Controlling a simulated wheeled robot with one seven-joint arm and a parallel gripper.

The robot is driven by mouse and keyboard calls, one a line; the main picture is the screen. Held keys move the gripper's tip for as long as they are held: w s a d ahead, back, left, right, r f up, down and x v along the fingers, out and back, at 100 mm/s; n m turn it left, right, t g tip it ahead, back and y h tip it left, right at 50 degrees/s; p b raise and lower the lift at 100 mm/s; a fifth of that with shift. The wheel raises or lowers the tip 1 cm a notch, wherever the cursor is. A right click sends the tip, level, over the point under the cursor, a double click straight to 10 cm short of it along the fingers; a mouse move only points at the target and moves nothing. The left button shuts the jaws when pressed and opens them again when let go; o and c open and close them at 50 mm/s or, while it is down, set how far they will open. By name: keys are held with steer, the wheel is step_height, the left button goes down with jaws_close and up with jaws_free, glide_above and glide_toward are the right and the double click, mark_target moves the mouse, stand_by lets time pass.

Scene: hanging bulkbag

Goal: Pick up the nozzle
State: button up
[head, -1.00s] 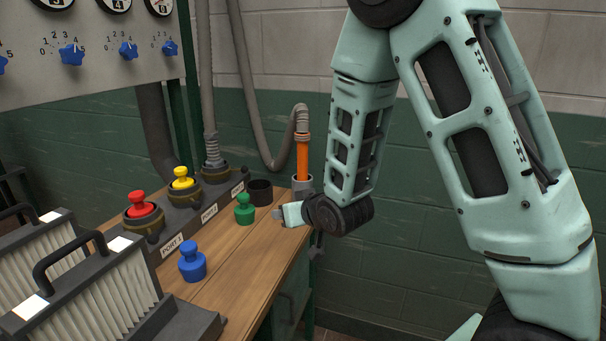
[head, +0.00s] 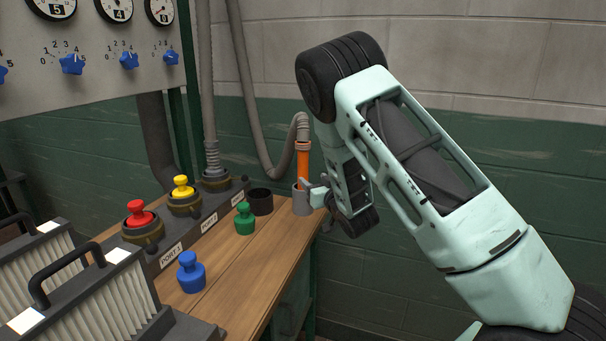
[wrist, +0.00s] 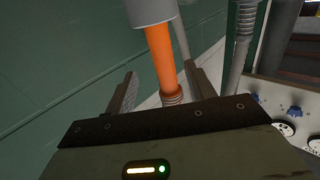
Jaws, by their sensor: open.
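The nozzle (head: 303,163) is an orange tube with a grey hose joined at its top. It stands upright in a grey cup-like holder (head: 301,203) at the bench's back right corner. In the wrist view the orange nozzle (wrist: 161,62) lies between my two fingers, with the grey holder (wrist: 150,12) at the top of the picture. My gripper (head: 314,188) is open, close to the nozzle and just above the holder's rim. The wrist view shows the gripper's fingers (wrist: 158,90) spread on either side of the nozzle, with gaps visible. Whether either finger touches it is unclear.
On the wooden bench (head: 225,270) stand a green plug (head: 244,220), a blue plug (head: 191,273) and a dark cup (head: 260,202). Red (head: 139,214) and yellow (head: 183,188) plugs sit in ports on the left. The grey hose (head: 262,130) loops behind. Handled filters (head: 100,290) fill the front left.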

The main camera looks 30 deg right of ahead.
mark_target(305, 171)
steer(key=w, duration=0.2)
steer(key=shift+w+d, duration=0.15)
steer(key=shift+w, duration=0.25)
steer(key=w, duration=0.1)
steer(key=w+p, duration=0.1)
steer(key=w, duration=0.2)
steer(key=shift+d+r+p, duration=0.1)
steer(key=shift+r+p, duration=0.25)
steer(key=shift+p, duration=0.05)
steer(key=shift+w, duration=0.6)
steer(key=c, duration=1.1)
